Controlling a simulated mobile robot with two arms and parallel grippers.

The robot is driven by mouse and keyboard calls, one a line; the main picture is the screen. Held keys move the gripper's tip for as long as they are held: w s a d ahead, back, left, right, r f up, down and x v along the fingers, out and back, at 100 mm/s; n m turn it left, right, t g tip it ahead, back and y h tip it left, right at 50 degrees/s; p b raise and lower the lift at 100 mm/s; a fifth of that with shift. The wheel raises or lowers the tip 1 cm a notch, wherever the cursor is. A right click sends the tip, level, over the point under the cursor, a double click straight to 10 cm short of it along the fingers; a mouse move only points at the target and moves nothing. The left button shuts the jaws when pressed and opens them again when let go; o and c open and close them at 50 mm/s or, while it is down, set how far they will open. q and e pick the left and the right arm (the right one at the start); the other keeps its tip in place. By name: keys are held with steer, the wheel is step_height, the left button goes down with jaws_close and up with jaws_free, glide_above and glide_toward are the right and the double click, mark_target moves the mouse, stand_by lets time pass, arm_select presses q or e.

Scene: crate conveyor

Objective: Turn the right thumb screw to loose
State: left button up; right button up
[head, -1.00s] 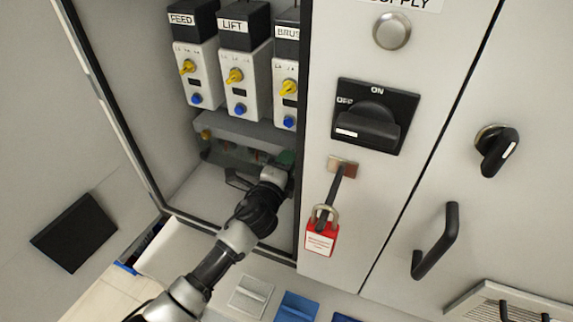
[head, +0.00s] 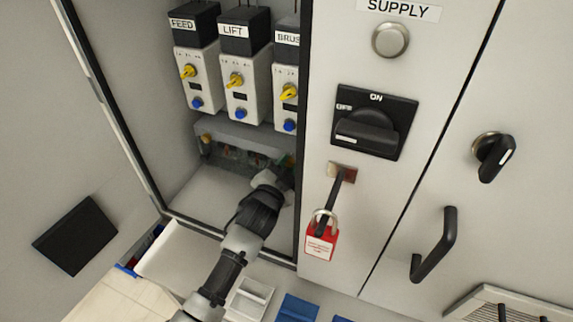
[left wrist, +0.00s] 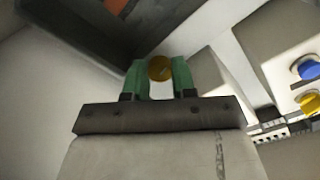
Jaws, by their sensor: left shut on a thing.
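My left gripper (head: 284,172) reaches into the open cabinet at the right end of the grey strip below the drive units. In the left wrist view its green fingertips (left wrist: 159,80) are shut on a round brass thumb screw (left wrist: 159,68), one finger on each side. In the head view this right thumb screw is hidden by my gripper. The left thumb screw (head: 205,138) is brass-coloured and shows at the left end of the strip. A clear cover (head: 235,158) with coloured parts behind it lies between. My right gripper is not in view.
Units labelled FEED (head: 197,75), LIFT (head: 240,85) and BRUSH (head: 287,90) stand above, with yellow and blue knobs. The cabinet's dark right frame edge is close to my gripper. A red padlock (head: 321,243) hangs on the panel to the right.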

arm_select(q)
steer(key=n+p, duration=0.1)
steer(key=n, duration=0.3)
steer(key=shift+n, duration=0.3)
steer(key=n, duration=0.3)
steer(key=shift+n+p, duration=0.4)
steer(key=n, duration=0.3)
steer(key=shift+f+n+p, duration=0.1)
steer(key=shift+n+p, duration=0.2)
steer(key=shift+n, duration=1.7)
steer(key=o, duration=0.9)
steer(key=b+v, duration=0.1)
steer(key=v, duration=1)
steer(key=shift+w, duration=0.1)
